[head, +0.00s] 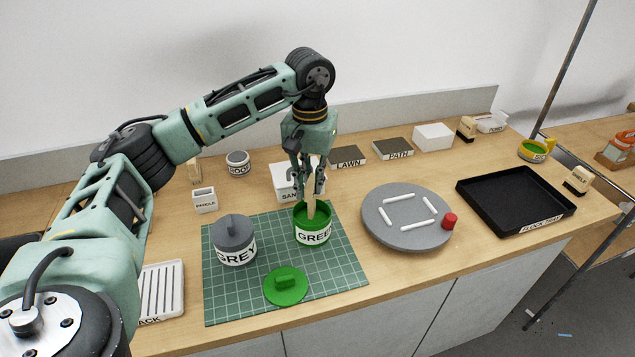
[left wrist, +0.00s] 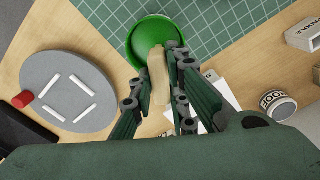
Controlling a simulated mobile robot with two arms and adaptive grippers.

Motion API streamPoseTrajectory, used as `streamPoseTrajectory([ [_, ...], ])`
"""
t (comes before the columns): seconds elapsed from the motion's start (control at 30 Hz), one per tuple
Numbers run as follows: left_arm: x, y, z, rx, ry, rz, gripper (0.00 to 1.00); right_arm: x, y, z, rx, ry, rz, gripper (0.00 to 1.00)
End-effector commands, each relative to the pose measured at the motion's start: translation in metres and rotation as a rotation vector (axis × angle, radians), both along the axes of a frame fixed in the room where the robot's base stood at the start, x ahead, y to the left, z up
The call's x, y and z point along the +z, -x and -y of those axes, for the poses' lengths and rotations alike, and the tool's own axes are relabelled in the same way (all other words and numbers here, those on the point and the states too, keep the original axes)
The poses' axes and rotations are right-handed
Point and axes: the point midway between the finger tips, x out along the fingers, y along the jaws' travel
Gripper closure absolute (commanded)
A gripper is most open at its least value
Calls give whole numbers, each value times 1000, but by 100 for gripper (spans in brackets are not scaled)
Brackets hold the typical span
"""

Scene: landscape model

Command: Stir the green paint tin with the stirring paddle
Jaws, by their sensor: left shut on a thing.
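The green paint tin (head: 313,236) stands open on the green cutting mat (head: 345,270), with green inside; its opening also shows in the left wrist view (left wrist: 137,38). My left gripper (head: 309,178) is above the tin, shut on the wooden stirring paddle (head: 311,208). The paddle also shows between the fingers in the left wrist view (left wrist: 158,75). It points down, and its lower end is inside the tin. I cannot tell how deep it reaches. The green lid (head: 287,286) lies on the mat in front of the tin. My right gripper is not in view.
A lidded grey tin (head: 234,241) stands left of the green tin on the mat. A grey turntable (head: 407,217) with white strips and a red knob is to the right. A black tray (head: 516,199) lies farther right. Boxes, including a paddle holder (head: 204,200), line the back.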

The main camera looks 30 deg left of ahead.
Motion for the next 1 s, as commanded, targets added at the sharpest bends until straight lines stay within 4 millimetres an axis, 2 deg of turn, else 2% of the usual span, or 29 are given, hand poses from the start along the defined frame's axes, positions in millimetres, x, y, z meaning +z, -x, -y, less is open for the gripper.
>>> streamPoseTrajectory([
  [0.47,0,21,-8,0,0,-2,100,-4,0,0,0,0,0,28],
  [0.8,-1,32,7,-1,1,-2,100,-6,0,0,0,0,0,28],
  [1.0,1,29,8,0,1,-2,100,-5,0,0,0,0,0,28],
])
